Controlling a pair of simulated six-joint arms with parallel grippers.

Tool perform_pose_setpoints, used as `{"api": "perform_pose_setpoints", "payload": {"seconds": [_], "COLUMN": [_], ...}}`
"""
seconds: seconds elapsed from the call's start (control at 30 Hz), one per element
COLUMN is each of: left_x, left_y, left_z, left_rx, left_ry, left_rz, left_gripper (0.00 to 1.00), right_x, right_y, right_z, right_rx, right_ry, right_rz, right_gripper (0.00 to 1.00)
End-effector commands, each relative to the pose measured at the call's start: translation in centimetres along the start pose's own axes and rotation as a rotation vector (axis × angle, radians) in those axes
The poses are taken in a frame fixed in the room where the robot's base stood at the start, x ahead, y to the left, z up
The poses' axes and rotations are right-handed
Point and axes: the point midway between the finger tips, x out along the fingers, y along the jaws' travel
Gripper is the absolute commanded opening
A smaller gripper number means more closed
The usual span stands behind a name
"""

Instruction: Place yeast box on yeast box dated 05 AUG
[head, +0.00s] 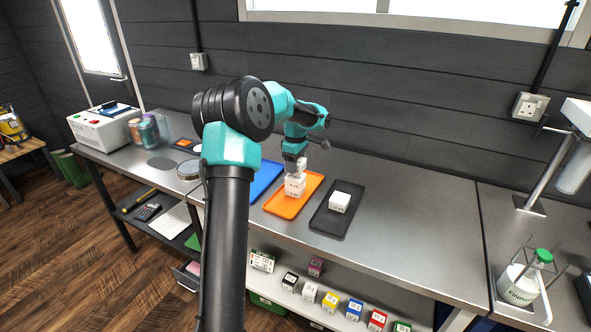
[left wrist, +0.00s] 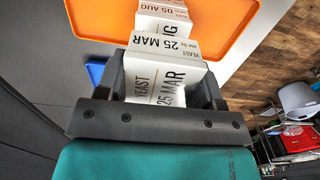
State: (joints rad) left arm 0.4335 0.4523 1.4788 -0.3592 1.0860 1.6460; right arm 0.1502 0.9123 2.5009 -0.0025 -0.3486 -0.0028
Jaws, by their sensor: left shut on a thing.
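My left gripper (head: 297,160) is shut on a white yeast box (left wrist: 164,47), which reads 25 MAR in the left wrist view. Another white box, the yeast box dated 05 AUG (left wrist: 162,8), shows just beyond it and is partly hidden by it. In the head view the 05 AUG box (head: 294,187) stands on the orange tray (head: 282,208), under the gripper. The held box is above it; I cannot tell whether the two touch. My right gripper is not in view.
A black tray (head: 322,222) with another white box (head: 340,202) lies to the right of the orange tray. A blue tray (head: 262,180) lies to the left. The steel bench is clear further right. Several small coloured boxes stand on the shelf below.

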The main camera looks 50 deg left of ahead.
Motion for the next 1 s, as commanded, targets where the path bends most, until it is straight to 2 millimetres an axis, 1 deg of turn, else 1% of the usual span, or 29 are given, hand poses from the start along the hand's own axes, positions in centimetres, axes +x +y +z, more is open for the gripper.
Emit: {"api": "perform_pose_setpoints", "payload": {"seconds": [0.03, 0.1, 0.2, 0.47, 0.63, 0.67, 0.9, 1.0], "left_x": [0.8, 1.8, 2.5, 2.5, 2.9, 2.8, 2.8, 2.8], "left_y": [-0.1, -0.1, 0.0, 0.0, 0.0, 0.0, 0.0, 0.0], "left_z": [0.0, 0.0, 0.0, 0.0, 0.0, 0.0, 0.0, 0.0], "left_rx": [0.000, 0.000, 0.001, 0.000, 0.000, 0.000, 0.000, 0.000], "left_ry": [0.000, 0.000, 0.000, 0.000, 0.000, 0.000, 0.000, 0.000], "left_rz": [-0.003, -0.003, 0.000, 0.001, 0.000, 0.000, 0.001, 0.001], "left_gripper": [0.36, 0.36, 0.36, 0.36, 0.36, 0.64, 0.87, 0.87], "right_x": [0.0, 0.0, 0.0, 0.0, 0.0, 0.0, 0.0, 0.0], "right_y": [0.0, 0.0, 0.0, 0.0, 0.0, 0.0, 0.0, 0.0], "right_z": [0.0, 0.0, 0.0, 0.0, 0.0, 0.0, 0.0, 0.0], "right_rx": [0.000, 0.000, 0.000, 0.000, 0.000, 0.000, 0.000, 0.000], "right_ry": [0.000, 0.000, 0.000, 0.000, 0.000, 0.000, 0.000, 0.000], "right_rz": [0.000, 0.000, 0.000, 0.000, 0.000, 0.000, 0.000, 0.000], "right_gripper": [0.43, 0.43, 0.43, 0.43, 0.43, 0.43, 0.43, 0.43]}}
